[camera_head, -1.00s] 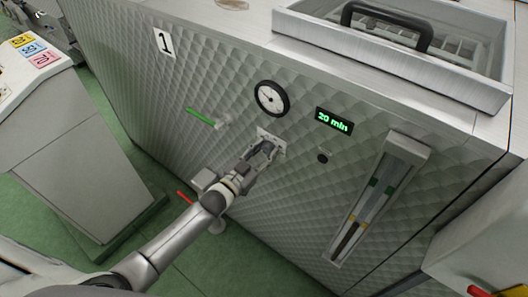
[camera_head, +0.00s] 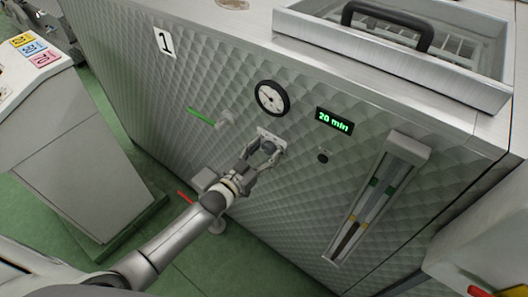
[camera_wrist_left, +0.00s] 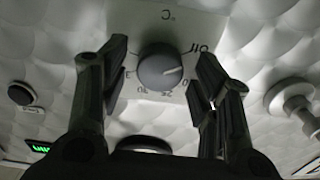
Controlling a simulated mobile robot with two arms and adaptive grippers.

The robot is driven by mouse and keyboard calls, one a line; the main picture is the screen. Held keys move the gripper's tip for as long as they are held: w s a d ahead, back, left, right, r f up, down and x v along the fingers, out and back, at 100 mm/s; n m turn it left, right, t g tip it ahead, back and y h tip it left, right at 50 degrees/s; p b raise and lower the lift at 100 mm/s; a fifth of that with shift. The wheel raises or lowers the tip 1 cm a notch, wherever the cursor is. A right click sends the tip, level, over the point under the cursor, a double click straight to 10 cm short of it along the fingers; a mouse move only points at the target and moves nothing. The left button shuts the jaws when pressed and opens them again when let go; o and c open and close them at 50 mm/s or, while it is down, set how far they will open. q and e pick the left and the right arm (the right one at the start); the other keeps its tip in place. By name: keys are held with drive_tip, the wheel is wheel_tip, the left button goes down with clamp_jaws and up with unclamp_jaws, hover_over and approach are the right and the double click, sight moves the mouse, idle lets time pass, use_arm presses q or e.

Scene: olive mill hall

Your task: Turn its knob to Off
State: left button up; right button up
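The round grey knob (camera_wrist_left: 160,68) sits on a white dial plate (camera_wrist_left: 205,22) in the left wrist view, with "Off", "°C" and numbers printed upside down. A light mark on the knob points to the right of the picture, towards a number below "Off", not at the word itself. In the head view the knob (camera_head: 269,147) shows as a dark spot on the quilted front of machine 1 (camera_head: 160,100). My left gripper (camera_head: 266,152) is open, one finger on each side of the knob, with visible gaps. The right gripper is not in view.
A round gauge (camera_head: 271,98), a display (camera_head: 335,120) reading "20 min" and a small black button (camera_head: 323,156) are near the knob. A green-handled valve (camera_head: 205,117) is to its left and a level strip (camera_head: 378,195) to its right. A grey console (camera_head: 75,150) stands at left.

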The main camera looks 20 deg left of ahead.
use_arm(q)
drive_tip(key=v, duration=1.2)
drive_tip(key=shift+r, duration=0.1)
idle(0.4)
